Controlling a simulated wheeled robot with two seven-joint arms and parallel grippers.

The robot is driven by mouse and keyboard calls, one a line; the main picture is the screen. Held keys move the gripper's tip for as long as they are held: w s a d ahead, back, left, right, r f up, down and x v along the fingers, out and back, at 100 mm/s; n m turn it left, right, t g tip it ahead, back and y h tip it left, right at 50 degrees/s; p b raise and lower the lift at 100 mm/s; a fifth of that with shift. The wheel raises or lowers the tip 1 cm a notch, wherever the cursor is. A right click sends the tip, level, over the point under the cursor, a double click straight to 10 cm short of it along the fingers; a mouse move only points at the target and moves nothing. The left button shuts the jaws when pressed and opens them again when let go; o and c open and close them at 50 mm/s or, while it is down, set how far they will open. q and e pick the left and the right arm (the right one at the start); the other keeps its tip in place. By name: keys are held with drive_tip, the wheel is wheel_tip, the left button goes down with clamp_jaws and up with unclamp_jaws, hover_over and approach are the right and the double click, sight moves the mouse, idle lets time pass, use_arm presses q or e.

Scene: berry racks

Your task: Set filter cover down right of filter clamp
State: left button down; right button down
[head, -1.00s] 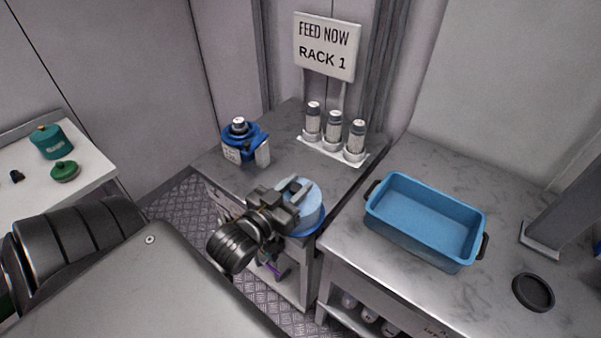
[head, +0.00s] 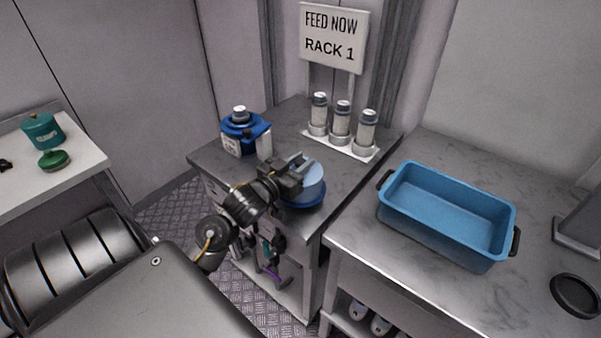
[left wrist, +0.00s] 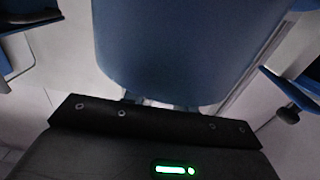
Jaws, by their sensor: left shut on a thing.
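My left gripper (head: 303,169) is shut on the filter cover (head: 315,177), a round light-blue piece with a dark-blue rim low on it. The cover is over the front right part of the grey cabinet top (head: 290,133); whether it touches the top I cannot tell. In the left wrist view the cover (left wrist: 190,45) fills the upper middle, right in front of the gripper. A blue and white unit (head: 243,130) stands at the back left of the cabinet top, left of the cover; I cannot tell whether it is the filter clamp. My right gripper is not in view.
Several grey-capped tubes (head: 341,124) stand in a white rack at the back, below the RACK 1 sign (head: 333,35). A blue bin (head: 440,248) stands on the right counter. Green containers (head: 42,130) stand on the left table. The middle of the cabinet top is clear.

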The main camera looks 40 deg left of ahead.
use_arm(q)
drive_tip(key=shift+w+a+f, duration=0.15)
drive_tip(key=shift+f, duration=0.2)
wheel_tip(320, 180, down, 3)
drive_tip(key=shift+r, duration=0.1)
drive_tip(key=c, duration=1.1)
unclamp_jaws()
drive_tip(key=shift+f, duration=0.2)
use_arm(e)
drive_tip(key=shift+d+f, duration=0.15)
